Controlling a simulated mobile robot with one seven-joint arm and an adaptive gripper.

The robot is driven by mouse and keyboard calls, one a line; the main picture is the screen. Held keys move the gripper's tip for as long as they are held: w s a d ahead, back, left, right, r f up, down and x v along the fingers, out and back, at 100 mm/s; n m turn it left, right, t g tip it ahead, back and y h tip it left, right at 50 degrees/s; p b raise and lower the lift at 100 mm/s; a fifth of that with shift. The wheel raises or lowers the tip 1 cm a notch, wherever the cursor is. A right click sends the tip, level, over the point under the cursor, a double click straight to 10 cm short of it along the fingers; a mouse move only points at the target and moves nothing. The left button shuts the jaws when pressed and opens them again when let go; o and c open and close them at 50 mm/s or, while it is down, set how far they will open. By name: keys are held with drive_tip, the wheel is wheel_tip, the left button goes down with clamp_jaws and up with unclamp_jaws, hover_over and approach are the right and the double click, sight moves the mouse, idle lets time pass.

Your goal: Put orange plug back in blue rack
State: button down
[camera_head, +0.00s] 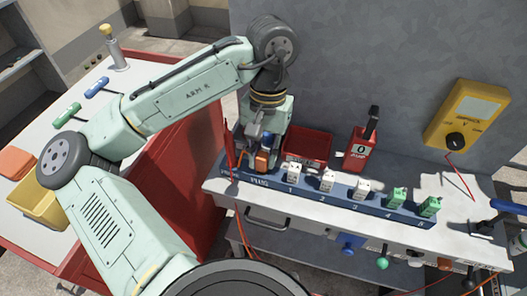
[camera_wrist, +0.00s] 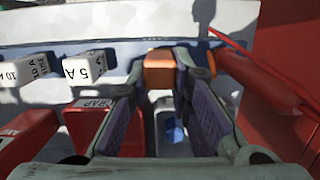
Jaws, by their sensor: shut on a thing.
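My gripper (camera_head: 262,148) is shut on the orange plug (camera_head: 262,161), at the left end of the blue rack (camera_head: 312,194). In the wrist view the orange plug (camera_wrist: 159,70) sits between both fingertips (camera_wrist: 161,82), against the blue rack strip (camera_wrist: 118,51). The plug is just behind the rack's PLUG label. I cannot tell whether it is seated in its slot or held slightly above it, as its lower part is hidden.
A red probe (camera_head: 229,145) stands close left of my gripper. A red bin (camera_head: 307,147) and a red fuse box (camera_head: 360,150) stand behind the rack. A yellow meter (camera_head: 467,117) is on the grey wall.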

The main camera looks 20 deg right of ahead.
sight(264, 153)
drive_tip(key=shift+f, duration=0.5)
drive_tip(key=c, duration=1.4)
unclamp_jaws()
drive_tip(key=shift+o, duration=0.2)
wheel_tip(264, 153, up, 8)
drive_tip(key=shift+w+d+f, duration=0.25)
drive_tip(key=shift+w+d, duration=0.1)
drive_tip(key=shift+w, duration=0.1)
